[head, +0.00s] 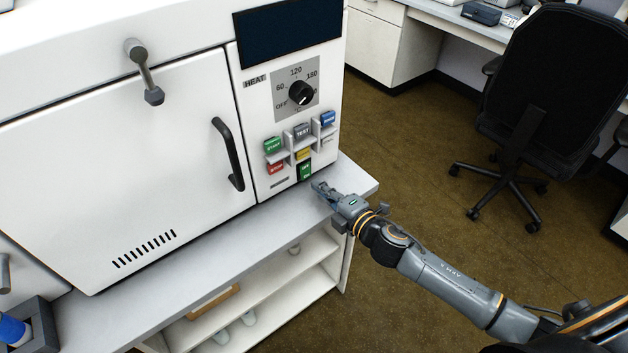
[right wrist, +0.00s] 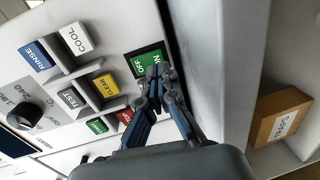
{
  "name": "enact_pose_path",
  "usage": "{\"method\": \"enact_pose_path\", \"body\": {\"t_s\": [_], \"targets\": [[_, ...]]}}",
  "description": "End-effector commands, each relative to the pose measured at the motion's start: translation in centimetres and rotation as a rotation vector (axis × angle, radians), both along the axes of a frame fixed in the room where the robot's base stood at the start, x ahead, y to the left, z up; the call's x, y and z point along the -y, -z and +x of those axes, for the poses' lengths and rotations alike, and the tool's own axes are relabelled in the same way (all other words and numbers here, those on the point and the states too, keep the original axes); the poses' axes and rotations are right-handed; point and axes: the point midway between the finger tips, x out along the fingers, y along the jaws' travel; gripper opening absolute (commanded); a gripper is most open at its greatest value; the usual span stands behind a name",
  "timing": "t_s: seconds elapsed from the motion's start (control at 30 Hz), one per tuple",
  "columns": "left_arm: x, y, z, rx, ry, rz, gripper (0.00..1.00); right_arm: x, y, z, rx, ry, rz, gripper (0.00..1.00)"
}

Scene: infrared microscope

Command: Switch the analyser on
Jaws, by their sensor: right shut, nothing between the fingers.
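The analyser (head: 130,150) is a large white cabinet with a closed door and a control panel on its right side. Its green rocker switch (head: 305,171) sits low on the panel; the right wrist view shows the switch (right wrist: 146,60) marked OFF and ON. My right gripper (head: 319,187) is shut and empty, just in front of the switch. In the right wrist view its fingertips (right wrist: 160,76) overlap the ON end and partly hide it. I cannot tell whether they touch it. My left gripper is not in view.
Near the switch are START, STOP, TEST, CLEAR, RINSE and COOL keys with dividers, and a HEAT dial (head: 301,93). A dark screen (head: 290,28) is above. A cardboard box (right wrist: 280,117) lies below the worktop edge. An office chair (head: 545,90) stands right; floor between is clear.

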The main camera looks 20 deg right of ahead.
Motion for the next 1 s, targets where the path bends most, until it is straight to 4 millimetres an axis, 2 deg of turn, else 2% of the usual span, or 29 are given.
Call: {"method": "enact_pose_path", "body": {"t_s": [0.1,0.23,1.0], "targets": [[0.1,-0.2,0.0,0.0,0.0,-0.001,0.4,-0.6,0.1,1.6,0.001,0.0,0.0,0.0],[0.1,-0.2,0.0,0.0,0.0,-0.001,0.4,-1.0,0.3,2.4,0.001,-0.001,0.001,0.0],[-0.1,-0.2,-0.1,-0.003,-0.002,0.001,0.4,-1.2,0.7,3.2,0.0,0.0,0.0,0.0]]}}
